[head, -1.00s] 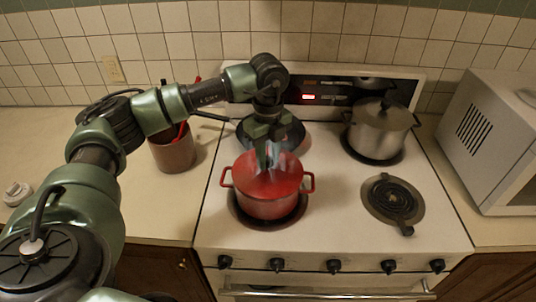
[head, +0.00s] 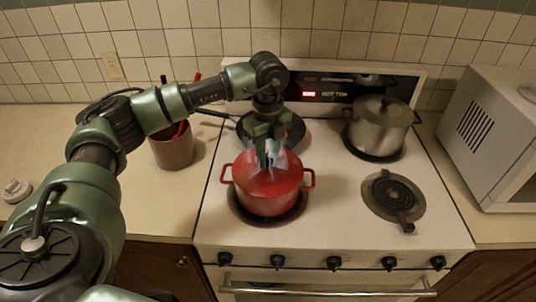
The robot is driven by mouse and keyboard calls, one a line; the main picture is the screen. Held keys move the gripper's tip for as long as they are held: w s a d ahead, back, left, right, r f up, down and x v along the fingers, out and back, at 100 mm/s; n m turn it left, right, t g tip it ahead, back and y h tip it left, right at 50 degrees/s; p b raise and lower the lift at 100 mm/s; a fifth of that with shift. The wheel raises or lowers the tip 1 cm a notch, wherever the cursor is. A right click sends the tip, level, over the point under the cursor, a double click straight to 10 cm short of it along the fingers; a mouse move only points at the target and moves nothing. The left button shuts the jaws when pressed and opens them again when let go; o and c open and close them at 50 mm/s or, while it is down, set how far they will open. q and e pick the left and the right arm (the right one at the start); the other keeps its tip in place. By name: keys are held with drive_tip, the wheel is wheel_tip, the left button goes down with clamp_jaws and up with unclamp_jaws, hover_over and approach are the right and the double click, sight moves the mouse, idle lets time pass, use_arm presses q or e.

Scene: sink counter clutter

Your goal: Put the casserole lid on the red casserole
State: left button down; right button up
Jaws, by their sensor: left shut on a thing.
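The red casserole (head: 268,201) stands on the front left burner of the stove, with a handle on each side. The fingers hide the lid's knob. My right gripper is not in view.
A dark frying pan (head: 290,134) sits on the back left burner, just behind my left gripper. A steel pot with a lid (head: 377,127) is on the back right burner. A utensil crock (head: 173,148) stands left, a microwave (head: 493,138) right.

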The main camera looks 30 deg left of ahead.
use_arm(q)
drive_tip(key=c, duration=1)
unclamp_jaws()
drive_tip(key=shift+c, duration=0.2)
drive_tip(key=shift+f, duration=0.15)
wheel_tip(320, 180, up, 7)
drive_tip(key=shift+d+r+b, duration=0.1)
drive_tip(key=shift+b, duration=1)
drive_tip(key=shift+r, duration=0.4)
drive_tip(key=shift+s+f, duration=0.1)
